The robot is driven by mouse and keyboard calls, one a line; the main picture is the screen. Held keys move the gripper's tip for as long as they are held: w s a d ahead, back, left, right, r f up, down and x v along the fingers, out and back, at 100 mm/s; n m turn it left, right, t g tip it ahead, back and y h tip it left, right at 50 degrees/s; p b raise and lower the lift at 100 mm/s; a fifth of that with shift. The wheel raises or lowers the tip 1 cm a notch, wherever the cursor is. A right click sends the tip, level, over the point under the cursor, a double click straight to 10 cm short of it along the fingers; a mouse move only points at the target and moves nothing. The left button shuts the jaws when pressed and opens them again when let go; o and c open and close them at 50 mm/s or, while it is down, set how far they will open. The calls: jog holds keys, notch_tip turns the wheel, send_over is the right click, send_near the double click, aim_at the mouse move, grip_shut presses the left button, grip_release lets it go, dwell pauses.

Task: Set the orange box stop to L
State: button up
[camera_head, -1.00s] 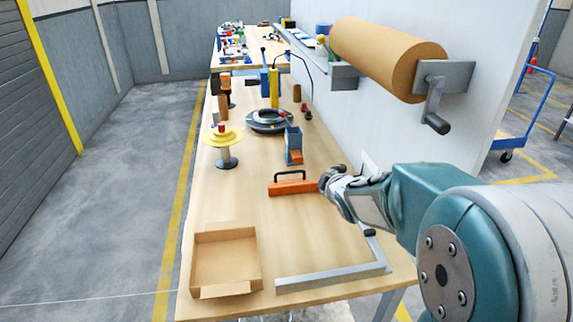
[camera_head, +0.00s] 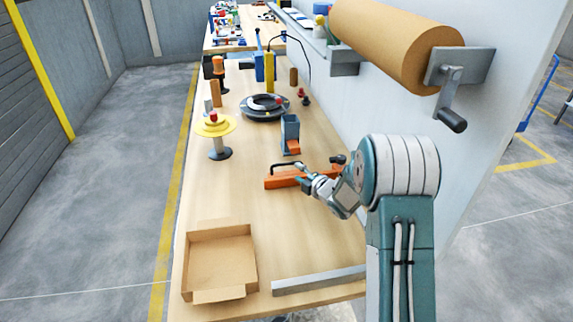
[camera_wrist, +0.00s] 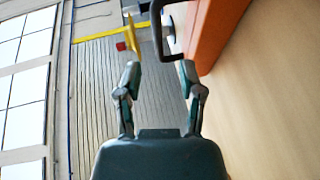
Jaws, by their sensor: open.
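An orange block (camera_head: 283,182) with a black bar handle (camera_head: 284,166) on top lies on the wooden table, left of my gripper. I take it for the orange box stop; no L mark is readable. My gripper (camera_head: 303,178) is at the block's right end, close to the handle. In the wrist view, my gripper (camera_wrist: 159,76) is open and empty. The handle (camera_wrist: 166,32) shows just beyond the fingertips, roughly ahead of the gap and toward the right finger. The orange block (camera_wrist: 215,35) fills the upper right there. Whether the gripper touches either is unclear.
A metal bar (camera_head: 320,279) lies along the table's near edge, beside an open cardboard box (camera_head: 222,262). Behind the block stand a grey holder (camera_head: 290,130), a yellow-topped spool (camera_head: 215,126) and a black ring (camera_head: 264,107). A brown paper roll (camera_head: 395,42) overhangs the right side.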

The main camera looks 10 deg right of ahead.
aim_at(287, 164)
jog(key=x, duration=0.7)
jog(key=shift+w, duration=0.2)
grip_shut()
